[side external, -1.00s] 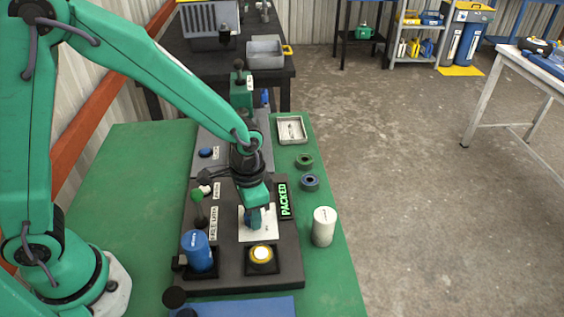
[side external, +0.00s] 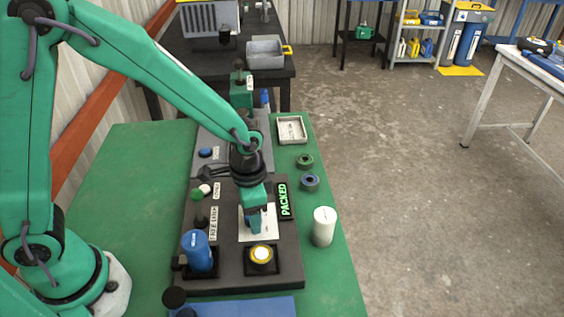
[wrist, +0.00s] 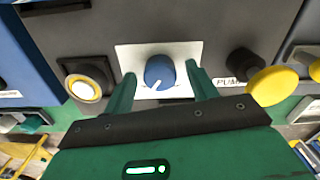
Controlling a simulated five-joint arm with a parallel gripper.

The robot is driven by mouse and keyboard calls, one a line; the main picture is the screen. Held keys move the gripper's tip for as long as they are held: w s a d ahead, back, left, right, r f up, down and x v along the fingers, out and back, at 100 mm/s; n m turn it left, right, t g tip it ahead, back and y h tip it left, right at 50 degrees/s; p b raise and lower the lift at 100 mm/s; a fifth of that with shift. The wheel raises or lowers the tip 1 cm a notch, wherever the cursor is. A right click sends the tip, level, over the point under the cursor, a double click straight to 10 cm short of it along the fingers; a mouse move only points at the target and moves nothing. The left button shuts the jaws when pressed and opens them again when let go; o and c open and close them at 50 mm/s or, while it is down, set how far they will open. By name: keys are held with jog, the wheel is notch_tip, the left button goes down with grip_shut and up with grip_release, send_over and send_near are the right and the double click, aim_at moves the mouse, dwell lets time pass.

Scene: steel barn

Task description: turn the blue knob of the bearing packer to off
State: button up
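The blue knob (wrist: 160,72) sits on a white plate (wrist: 124,52) on the face of the bearing packer (side external: 285,272). Its white pointer line slants toward the lower left in the wrist view. My gripper (wrist: 161,76) is open, with one green finger on each side of the knob and a narrow gap showing on both sides. In the side view my gripper (side external: 257,222) points down over the white plate and mostly hides the knob. The PACKED sign (side external: 284,200) beside the plate is lit green.
A white cylinder (side external: 324,227), two rings (side external: 309,182) and a tray (side external: 291,130) lie along the right.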

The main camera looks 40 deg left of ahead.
jog(key=shift+r, duration=3.9)
jog(key=shift+a+r, duration=0.25)
jog(key=shift+r, duration=0.15)
jog(key=s+a+r+n+t, duration=0.5)
jog(key=s+a+r+n, duration=0.2)
jog(key=s+a+r, duration=0.5)
jog(key=shift+a+t, duration=0.3)
jog(key=shift+a, duration=0.4)
